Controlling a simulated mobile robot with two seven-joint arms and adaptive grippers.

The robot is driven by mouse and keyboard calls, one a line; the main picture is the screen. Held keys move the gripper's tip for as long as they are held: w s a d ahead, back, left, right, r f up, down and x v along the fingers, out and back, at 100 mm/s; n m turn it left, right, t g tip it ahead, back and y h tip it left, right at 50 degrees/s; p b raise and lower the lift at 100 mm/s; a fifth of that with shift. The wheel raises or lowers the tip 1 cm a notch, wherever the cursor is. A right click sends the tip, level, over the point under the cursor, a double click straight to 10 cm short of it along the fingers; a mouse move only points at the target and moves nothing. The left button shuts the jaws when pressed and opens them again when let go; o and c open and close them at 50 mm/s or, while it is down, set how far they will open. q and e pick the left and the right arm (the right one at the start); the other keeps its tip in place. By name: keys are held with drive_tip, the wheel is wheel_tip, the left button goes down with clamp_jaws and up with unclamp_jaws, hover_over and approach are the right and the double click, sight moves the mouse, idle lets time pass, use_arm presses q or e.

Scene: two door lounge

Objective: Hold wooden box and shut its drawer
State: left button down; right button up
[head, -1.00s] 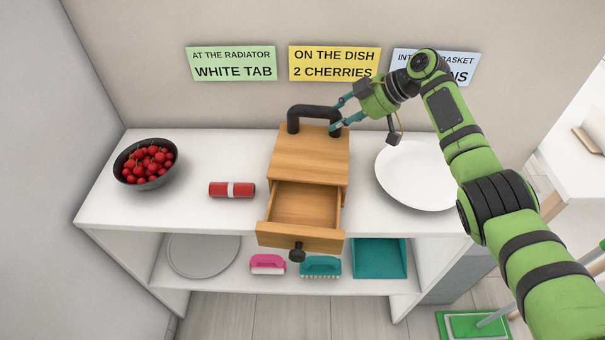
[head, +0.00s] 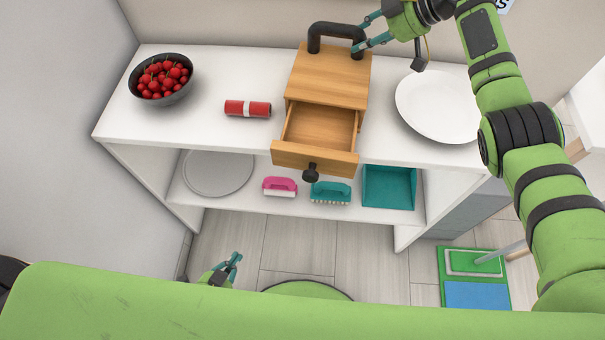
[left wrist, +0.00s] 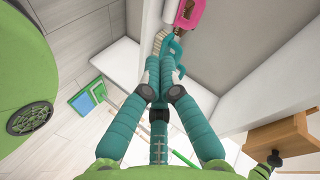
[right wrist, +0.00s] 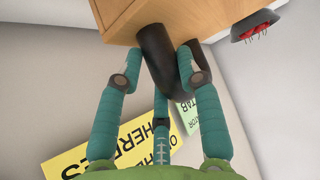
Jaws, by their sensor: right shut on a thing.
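The wooden box (head: 326,78) stands on the white shelf unit's top, with a black handle (head: 334,32) on its upper back part. Its drawer (head: 316,152) is pulled out toward me, empty, with a dark round knob (head: 311,173) on its front. My right gripper (head: 362,33) is shut on the handle's right side; the right wrist view shows its fingers around the black handle (right wrist: 155,55). My left gripper (head: 232,261) is low over the floor in front of the shelf, below and left of the knob. Its fingers (left wrist: 165,60) are closed together and hold nothing.
A bowl of cherries (head: 134,82), a red roll (head: 247,108) and a white plate (head: 437,105) share the top. Below are a grey round tray (head: 218,172), a pink brush (head: 279,186), a teal brush (head: 330,193) and a teal bin (head: 388,188). Space before the drawer is clear.

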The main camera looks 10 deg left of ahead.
sight(314, 141)
use_arm(q)
drive_tip(key=s+d+r+m+h, duration=0.1)
drive_tip(key=d+r+m+h, duration=0.3)
drive_tip(key=r, duration=0.5)
drive_tip(key=s+d+r+m+t+h, duration=0.1)
drive_tip(key=d+r+m+h, duration=0.15)
drive_tip(key=r+m, duration=0.6)
drive_tip(key=s+d+r+m+h, duration=0.1)
drive_tip(key=d+r+m+h, duration=0.25)
drive_tip(key=r, duration=0.65)
drive_tip(key=w+d+r, duration=0.1)
drive_tip(key=w+d, duration=0.6)
drive_tip(key=w, duration=0.4)
drive_tip(key=shift+d, duration=0.1)
drive_tip(key=w, duration=0.8)
drive_tip(key=w+d, duration=0.1)
drive_tip(key=w, duration=0.3)
drive_tip(key=shift+r, duration=0.1)
use_arm(e)
drive_tip(key=shift+a, duration=0.1)
